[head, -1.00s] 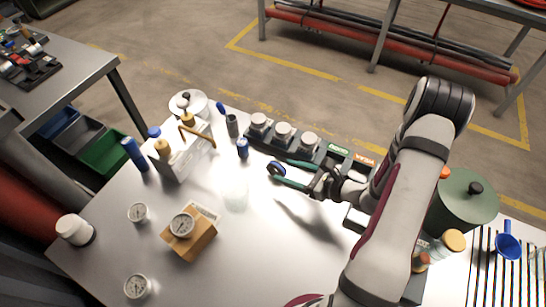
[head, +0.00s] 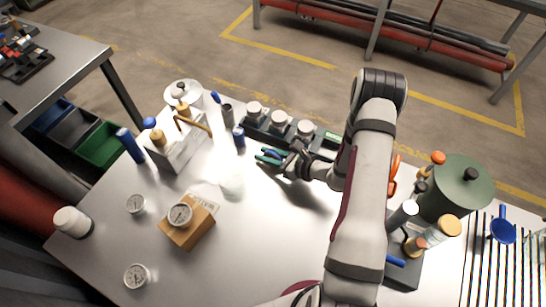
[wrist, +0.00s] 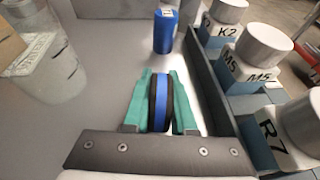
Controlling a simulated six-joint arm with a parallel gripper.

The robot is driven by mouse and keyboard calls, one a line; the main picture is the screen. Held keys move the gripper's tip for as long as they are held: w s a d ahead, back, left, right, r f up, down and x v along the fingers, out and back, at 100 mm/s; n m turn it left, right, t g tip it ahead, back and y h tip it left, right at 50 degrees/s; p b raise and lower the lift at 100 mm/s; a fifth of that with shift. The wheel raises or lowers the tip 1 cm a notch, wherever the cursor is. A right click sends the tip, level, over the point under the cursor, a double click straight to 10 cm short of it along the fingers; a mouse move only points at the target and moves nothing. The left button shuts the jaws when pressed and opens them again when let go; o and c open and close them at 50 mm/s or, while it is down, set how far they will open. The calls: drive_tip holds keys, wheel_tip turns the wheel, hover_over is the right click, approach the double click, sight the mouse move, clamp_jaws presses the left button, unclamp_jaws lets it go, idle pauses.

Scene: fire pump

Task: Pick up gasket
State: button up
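The gasket (wrist: 161,100) is a ring with black sides and a blue band, seen nearly edge-on in the wrist view. It stands between the two green fingers of my gripper (wrist: 161,108), which press against both its faces. In the head view my gripper (head: 270,157) is low over the table, in front of the row of white-capped bottles. The gasket shows there only as a small blue patch (head: 273,154) between the fingers. I cannot tell whether its lower edge touches the table.
A blue cylinder (wrist: 163,32) stands just beyond the gasket. A dark rack of white-capped bottles (wrist: 240,72) runs close along the right. A translucent cup (head: 232,186) stands to the left.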

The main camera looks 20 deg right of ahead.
clamp_jaws()
